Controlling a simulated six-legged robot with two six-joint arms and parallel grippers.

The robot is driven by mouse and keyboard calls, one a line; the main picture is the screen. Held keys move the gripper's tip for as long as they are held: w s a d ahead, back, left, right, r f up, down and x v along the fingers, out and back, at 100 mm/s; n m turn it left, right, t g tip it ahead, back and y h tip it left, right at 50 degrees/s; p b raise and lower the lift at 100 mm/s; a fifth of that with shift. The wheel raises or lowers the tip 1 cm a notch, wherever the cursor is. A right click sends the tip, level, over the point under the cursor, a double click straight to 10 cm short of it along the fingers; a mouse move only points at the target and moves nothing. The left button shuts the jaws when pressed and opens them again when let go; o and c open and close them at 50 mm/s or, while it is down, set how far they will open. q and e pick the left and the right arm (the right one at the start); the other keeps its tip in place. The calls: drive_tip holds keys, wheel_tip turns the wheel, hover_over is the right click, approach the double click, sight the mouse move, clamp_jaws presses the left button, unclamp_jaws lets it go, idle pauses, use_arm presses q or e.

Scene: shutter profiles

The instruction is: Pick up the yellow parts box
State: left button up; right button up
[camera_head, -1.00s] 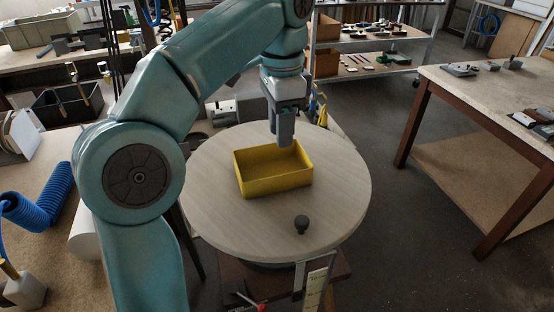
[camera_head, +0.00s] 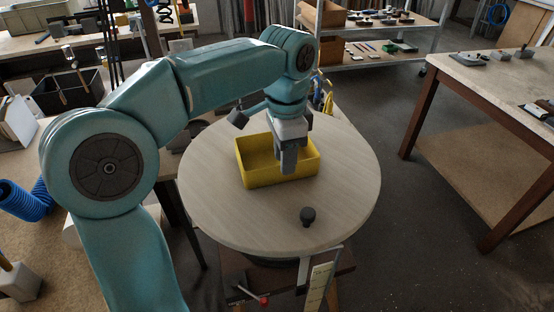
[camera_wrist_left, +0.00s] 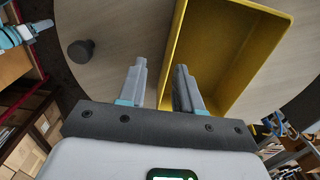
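The yellow parts box (camera_head: 249,160) is an open, empty-looking tray on the round wooden table. In the head view, my left gripper (camera_head: 288,170) points down at its near wall and covers part of it. In the left wrist view, the yellow box (camera_wrist_left: 235,50) fills the upper right. There my left gripper (camera_wrist_left: 160,75) is open, with a clear gap between its fingers. One finger lies outside the box and the other over its inside, with a side wall between them. Whether either finger touches the wall cannot be told. My right gripper is not in view.
The round table (camera_head: 215,190) has free room around the box. A small dark knob (camera_head: 308,216) stands near its front edge and also shows in the wrist view (camera_wrist_left: 80,50). A workbench (camera_head: 500,85) is at the right and a shelf rack (camera_head: 375,45) behind.

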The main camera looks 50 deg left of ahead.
sight(284, 181)
use_arm(q)
drive_tip(key=f, duration=0.2)
drive_tip(key=a+f, duration=0.1)
drive_tip(key=f, duration=0.1)
drive_tip(key=shift+w+a+f, duration=0.1)
drive_tip(key=shift+w+f, duration=0.05)
drive_tip(key=shift+w, duration=0.05)
drive_tip(key=shift+f, duration=0.25)
drive_tip(key=shift+d, duration=0.25)
drive_tip(key=shift+a, duration=0.15)
clamp_jaws()
drive_tip(key=shift+w, duration=0.1)
